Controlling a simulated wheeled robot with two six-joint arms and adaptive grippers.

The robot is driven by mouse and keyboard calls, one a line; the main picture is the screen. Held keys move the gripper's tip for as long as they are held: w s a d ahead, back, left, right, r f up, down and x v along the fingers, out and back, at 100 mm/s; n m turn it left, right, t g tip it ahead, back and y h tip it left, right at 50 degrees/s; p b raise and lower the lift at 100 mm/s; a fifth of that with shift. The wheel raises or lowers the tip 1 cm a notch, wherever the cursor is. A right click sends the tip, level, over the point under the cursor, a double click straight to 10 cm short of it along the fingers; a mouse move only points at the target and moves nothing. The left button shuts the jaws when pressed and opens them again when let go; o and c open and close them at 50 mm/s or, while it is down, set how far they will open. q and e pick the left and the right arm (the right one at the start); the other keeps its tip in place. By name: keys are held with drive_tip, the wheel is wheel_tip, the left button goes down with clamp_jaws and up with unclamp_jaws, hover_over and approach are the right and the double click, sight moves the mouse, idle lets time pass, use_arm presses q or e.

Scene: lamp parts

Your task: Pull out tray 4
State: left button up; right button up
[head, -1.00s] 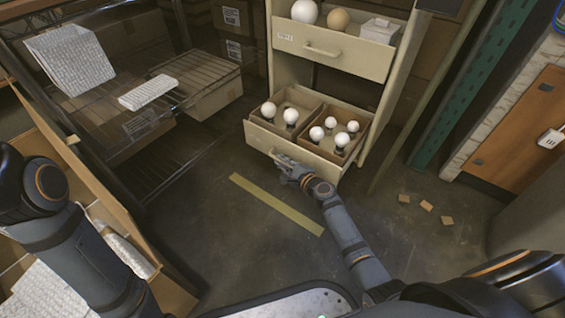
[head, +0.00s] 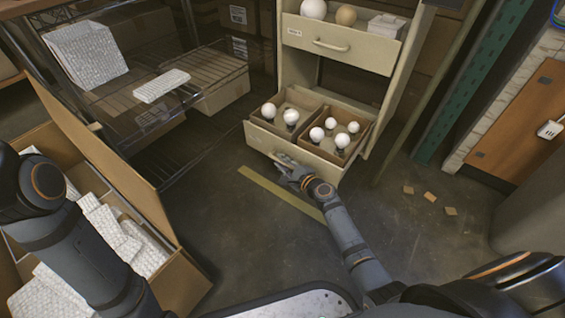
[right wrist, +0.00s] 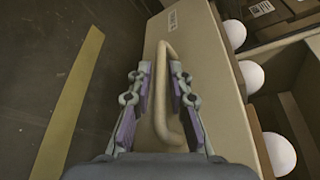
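The low beige tray (head: 290,146) stands pulled out of the cabinet, with several white bulbs in its compartments. Its number is not readable. Its front also shows in the right wrist view (right wrist: 207,75). My right gripper (head: 284,165) is at the front of this tray.
An upper drawer (head: 335,42) with round bulbs sits above. An open carton (head: 110,185) with white packs is at the left, near a wire shelf (head: 215,72). Small tan pieces (head: 430,197) lie on the floor at right. A yellow strip (head: 275,191) crosses otherwise open floor.

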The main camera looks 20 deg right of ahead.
drive_tip(key=shift+o, duration=0.8)
drive_tip(key=v, duration=1.2)
drive_tip(key=shift+f, duration=0.1)
